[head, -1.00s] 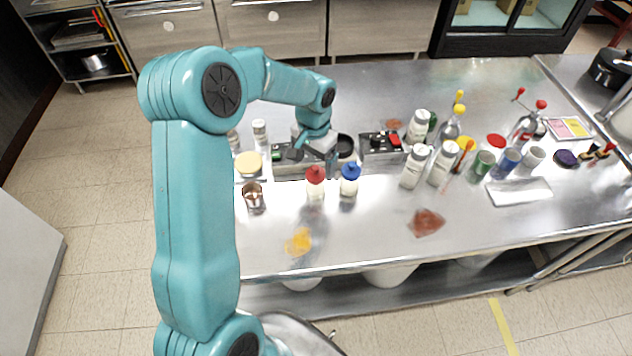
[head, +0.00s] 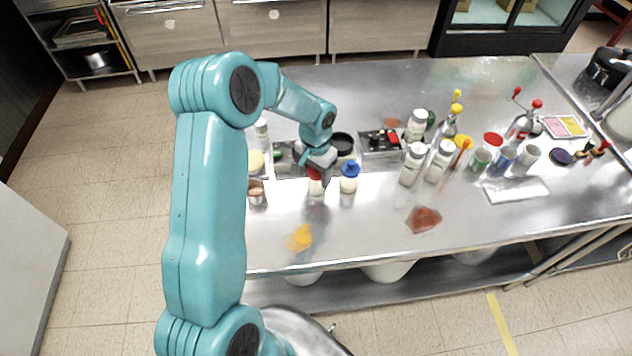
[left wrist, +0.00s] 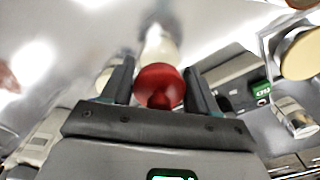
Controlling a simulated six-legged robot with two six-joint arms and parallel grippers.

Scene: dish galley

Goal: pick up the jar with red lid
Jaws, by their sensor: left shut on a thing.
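The jar with red lid (head: 316,188) stands on the steel table, its lid partly hidden by my left gripper (head: 318,176) in the head view. In the left wrist view the red lid (left wrist: 159,85) sits between the two fingers of my left gripper (left wrist: 158,88), with the white jar body beyond it. The left gripper is shut on the jar at its lid. I cannot tell whether the jar has left the table. My right gripper is in neither view.
A blue-lidded bottle (head: 349,177) stands close to the right of the jar. A copper cup (head: 256,192) is to its left. White bottles (head: 412,164) stand further right. A yellow patch (head: 300,238) and a red-brown patch (head: 424,220) lie on the open front of the steel table (head: 360,230).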

